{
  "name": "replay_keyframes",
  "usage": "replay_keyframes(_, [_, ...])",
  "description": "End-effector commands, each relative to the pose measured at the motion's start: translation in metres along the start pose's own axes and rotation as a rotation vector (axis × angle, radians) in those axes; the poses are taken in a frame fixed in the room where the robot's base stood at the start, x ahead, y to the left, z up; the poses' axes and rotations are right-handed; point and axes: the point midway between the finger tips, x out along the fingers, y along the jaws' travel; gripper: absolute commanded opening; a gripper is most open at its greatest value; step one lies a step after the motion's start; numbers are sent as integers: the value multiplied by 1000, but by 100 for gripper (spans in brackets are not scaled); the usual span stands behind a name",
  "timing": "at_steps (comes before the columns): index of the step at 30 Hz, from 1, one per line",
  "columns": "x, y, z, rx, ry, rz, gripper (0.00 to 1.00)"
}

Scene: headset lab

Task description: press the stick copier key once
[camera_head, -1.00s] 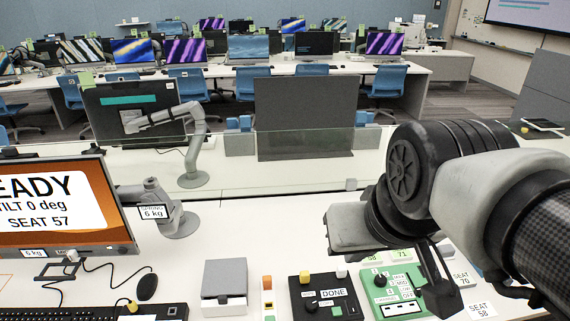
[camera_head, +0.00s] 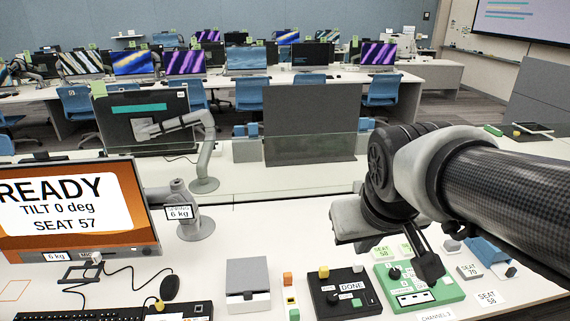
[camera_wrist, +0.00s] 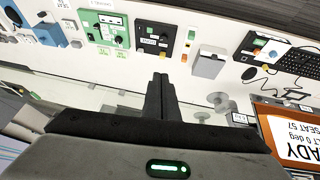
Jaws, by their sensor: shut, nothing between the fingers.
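Two key boxes stand on the white desk, and I cannot tell for certain which is the stick copier. The black box (camera_head: 325,305) has a "DONE" display, a yellow key, a white key and a dark knob; it also shows in the wrist view (camera_wrist: 143,36). The green box (camera_head: 445,287) to its right has a dark knob and a white panel with dark slots; it also shows in the wrist view (camera_wrist: 89,20). My gripper (camera_head: 430,275) is shut and empty, in front of the green box's right part in the head view. Its fingers also show in the wrist view (camera_wrist: 160,78).
The monitor (camera_head: 75,210) reading "READY" is at left. Seat labels (camera_head: 468,270) and a blue object (camera_head: 487,250) lie at right. A clear screen (camera_head: 300,165) stands behind.

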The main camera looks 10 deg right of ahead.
Motion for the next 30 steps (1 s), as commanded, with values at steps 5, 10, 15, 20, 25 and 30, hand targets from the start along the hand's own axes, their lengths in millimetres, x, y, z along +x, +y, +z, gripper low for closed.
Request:
replay_keyframes(5, [53,32,-26,-64,-27,71,0])
replay_keyframes(10, [125,72,-42,-234,-3,138,0])
replay_keyframes(15, [203,101,-45,-460,48,146,0])
replay_keyframes(20, [279,107,-31,-664,132,84,0])
replay_keyframes(25, [336,94,-10,-811,259,-10,0])
replay_keyframes(30, [362,78,4,-878,367,-74,0])
